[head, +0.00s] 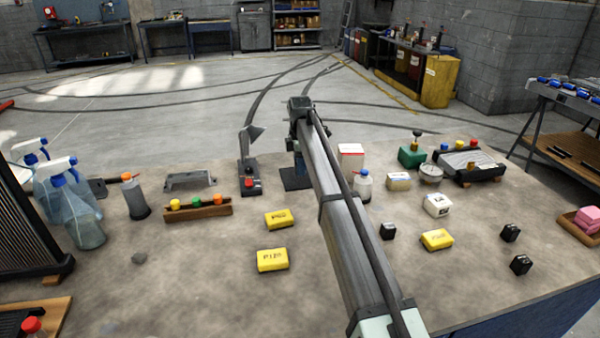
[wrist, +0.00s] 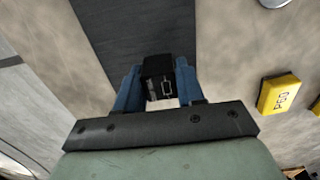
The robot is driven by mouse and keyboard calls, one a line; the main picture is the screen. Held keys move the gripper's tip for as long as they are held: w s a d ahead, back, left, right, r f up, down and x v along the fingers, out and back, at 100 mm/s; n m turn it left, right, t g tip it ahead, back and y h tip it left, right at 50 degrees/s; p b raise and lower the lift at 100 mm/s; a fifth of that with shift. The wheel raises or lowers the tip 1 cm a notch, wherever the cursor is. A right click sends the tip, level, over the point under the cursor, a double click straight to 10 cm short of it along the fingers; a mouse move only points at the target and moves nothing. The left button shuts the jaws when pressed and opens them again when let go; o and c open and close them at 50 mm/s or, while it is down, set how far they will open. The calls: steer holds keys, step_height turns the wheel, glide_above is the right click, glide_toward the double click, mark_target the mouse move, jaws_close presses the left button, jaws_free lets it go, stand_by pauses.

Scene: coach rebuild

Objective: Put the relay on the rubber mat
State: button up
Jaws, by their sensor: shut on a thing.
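My gripper (wrist: 160,88) has blue fingers, shut on a small black relay (wrist: 158,66) with pale markings. In the wrist view the relay overlaps the near part of the dark rubber mat (wrist: 138,28). The mat (head: 294,184) also shows in the head view, a dark patch on the bench at the far end of my arm. My gripper (head: 299,165) is over it there, and the relay is mostly hidden. I cannot tell whether the relay touches the mat.
Several similar black blocks, one here (head: 388,231), lie on the bench to the right. Yellow boxes (head: 278,219) lie nearer on the left. A white bottle (head: 364,187) and a red-and-white box (head: 350,158) stand right of the mat. A red-button lever unit (head: 248,180) stands left of it.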

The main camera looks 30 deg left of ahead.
steer(key=shift+f, duration=1.5)
steer(key=o, duration=1)
steer(key=shift+f, duration=0.1)
step_height(320, 180, up, 12)
steer(key=shift+r, duration=0.15)
